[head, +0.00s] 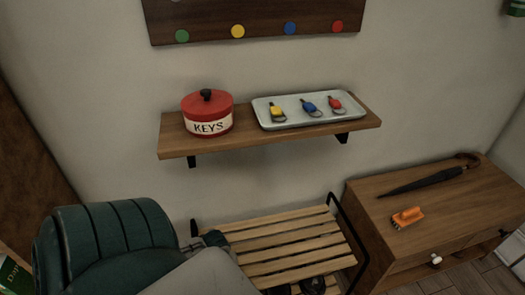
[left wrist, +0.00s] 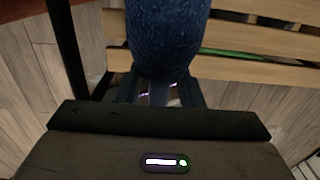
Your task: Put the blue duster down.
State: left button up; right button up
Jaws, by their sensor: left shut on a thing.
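The blue duster (left wrist: 165,35) shows in the left wrist view as a fuzzy, dark blue, rounded head. A pale, narrow part below it lies between the fingers of my left gripper (left wrist: 158,92), which is shut on it. The duster is in front of the slatted wooden bench (left wrist: 255,72); whether it touches the slats I cannot tell. In the head view the bench (head: 285,243) stands below the wall shelf. My right gripper is in neither view.
The wall shelf (head: 277,136) holds a red KEYS tin (head: 207,108) and a tray (head: 345,106) of key fobs. A wooden cabinet (head: 463,205) at right bears an umbrella (head: 420,184) and an orange brush (head: 407,217). A dark green ridged thing (head: 95,245) blocks the lower left.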

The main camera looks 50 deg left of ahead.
pick_arm(q)
send_over(254, 263)
jog(key=shift+s+f, duration=0.25)
jog(key=shift+f, duration=0.4)
jog(key=f, duration=0.3)
jog(key=shift+w+f, duration=0.2)
jog(key=shift+w, duration=0.2)
jog(key=shift+f, duration=0.1)
jog(key=o, duration=1)
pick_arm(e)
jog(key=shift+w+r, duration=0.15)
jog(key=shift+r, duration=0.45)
pick_arm(q)
jog(key=shift+r, duration=0.4)
notch_tip(254, 263, up, 11)
jog(key=shift+r+p, duration=0.2)
jog(key=shift+p, duration=0.35)
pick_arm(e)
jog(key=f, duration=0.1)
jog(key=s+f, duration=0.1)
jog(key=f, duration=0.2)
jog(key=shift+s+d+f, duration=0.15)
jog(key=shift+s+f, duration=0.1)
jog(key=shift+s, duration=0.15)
